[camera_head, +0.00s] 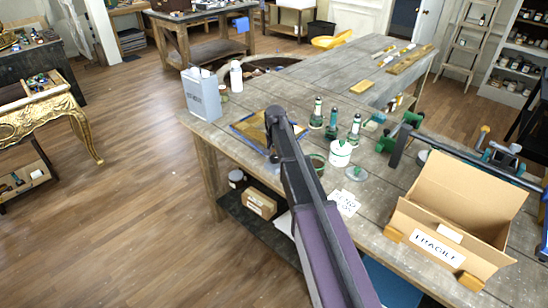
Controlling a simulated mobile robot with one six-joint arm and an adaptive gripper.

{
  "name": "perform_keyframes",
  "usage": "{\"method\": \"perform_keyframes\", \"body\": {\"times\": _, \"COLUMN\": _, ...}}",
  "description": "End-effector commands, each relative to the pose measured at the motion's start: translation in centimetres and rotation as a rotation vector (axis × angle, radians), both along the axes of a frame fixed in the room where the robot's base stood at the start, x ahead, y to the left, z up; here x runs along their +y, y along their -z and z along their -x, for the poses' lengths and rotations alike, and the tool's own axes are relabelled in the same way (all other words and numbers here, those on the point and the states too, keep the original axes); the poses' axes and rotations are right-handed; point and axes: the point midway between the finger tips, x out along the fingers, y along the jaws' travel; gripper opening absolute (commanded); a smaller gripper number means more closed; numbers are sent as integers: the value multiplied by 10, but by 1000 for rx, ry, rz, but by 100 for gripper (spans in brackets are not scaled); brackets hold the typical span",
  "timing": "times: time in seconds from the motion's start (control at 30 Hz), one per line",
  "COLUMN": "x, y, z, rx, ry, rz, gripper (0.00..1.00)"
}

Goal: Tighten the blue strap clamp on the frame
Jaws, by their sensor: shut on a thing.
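A gilt-coloured frame (248,124) lies flat on the near workbench, with the blue strap clamp (238,132) along its edges. My dark arm reaches up from the bottom of the picture and bends down at the frame's near right corner. My gripper (273,156) is small and dark there, shut on the blue strap clamp at that corner.
A grey-white can (201,94) and a white bottle (236,77) stand behind the frame. Several green bottles (332,124) and a white tub (340,153) stand to its right. An open cardboard box (458,205) sits at the bench's near right. The floor (120,190) at left is clear.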

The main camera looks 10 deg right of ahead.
Motion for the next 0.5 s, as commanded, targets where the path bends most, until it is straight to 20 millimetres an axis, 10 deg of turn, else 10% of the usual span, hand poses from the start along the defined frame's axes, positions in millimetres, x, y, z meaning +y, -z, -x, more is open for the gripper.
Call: {"method": "perform_keyframes", "body": {"times": 0.5, "x": 0, "y": 1, "z": 4, "rx": 7, "ry": 73, "rz": 1, "gripper": 10}}
